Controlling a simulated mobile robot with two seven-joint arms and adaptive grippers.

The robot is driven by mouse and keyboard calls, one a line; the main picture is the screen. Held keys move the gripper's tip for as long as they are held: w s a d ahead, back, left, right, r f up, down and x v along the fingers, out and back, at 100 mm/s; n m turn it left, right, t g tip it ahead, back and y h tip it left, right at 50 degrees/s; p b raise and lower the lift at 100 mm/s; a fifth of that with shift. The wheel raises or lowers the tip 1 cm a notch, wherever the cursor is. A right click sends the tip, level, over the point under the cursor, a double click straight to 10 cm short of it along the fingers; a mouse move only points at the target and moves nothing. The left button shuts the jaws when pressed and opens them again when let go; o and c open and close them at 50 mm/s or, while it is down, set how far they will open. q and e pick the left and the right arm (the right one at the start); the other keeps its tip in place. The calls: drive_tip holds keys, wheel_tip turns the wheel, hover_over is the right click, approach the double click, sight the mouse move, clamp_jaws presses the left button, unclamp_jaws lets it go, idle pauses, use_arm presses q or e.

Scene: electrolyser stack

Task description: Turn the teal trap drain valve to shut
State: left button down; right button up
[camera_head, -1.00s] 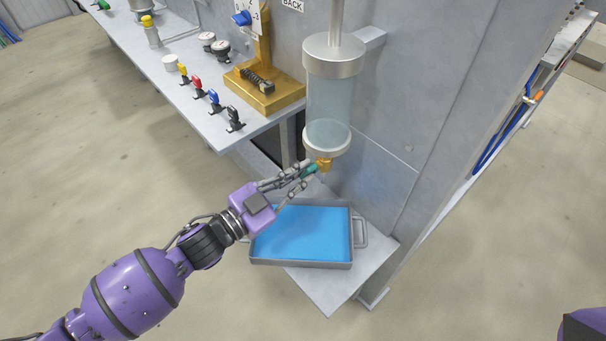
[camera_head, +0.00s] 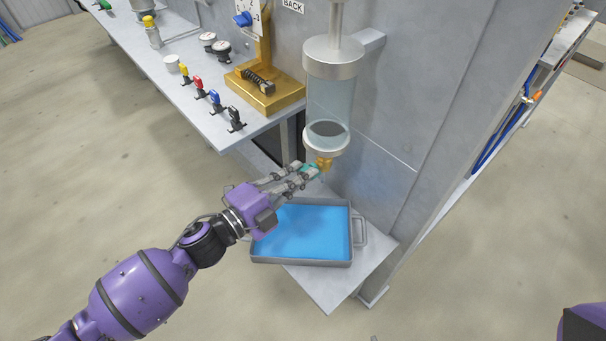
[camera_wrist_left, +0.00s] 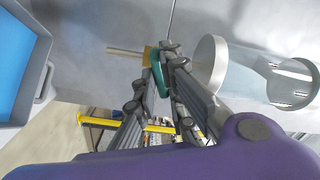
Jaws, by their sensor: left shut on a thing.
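The teal valve handle (camera_head: 309,168) sits on a brass valve body (camera_head: 323,163) under a clear trap cylinder (camera_head: 330,98). My left gripper (camera_head: 304,170) is shut on the teal handle, fingers on either side of it. In the left wrist view the teal handle (camera_wrist_left: 158,72) shows between the fingertips (camera_wrist_left: 160,65), with the brass body (camera_wrist_left: 150,56) just beyond. The fingers partly hide the handle, so its exact angle is hard to tell. My right gripper is out of view.
A grey tray (camera_head: 300,264) of blue liquid stands on a low shelf (camera_head: 330,295) below the valve. The bench (camera_head: 190,108) at upper left carries coloured small valves and a brass stand (camera_head: 265,97). A grey wall panel (camera_head: 430,90) is close behind the cylinder.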

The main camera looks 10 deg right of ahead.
use_arm(q)
drive_tip(key=m, duration=0.4)
drive_tip(key=c, duration=1.7)
unclamp_jaws()
drive_tip(key=shift+m, duration=0.3)
drive_tip(key=shift+a, duration=0.15)
drive_tip(key=v, duration=0.7)
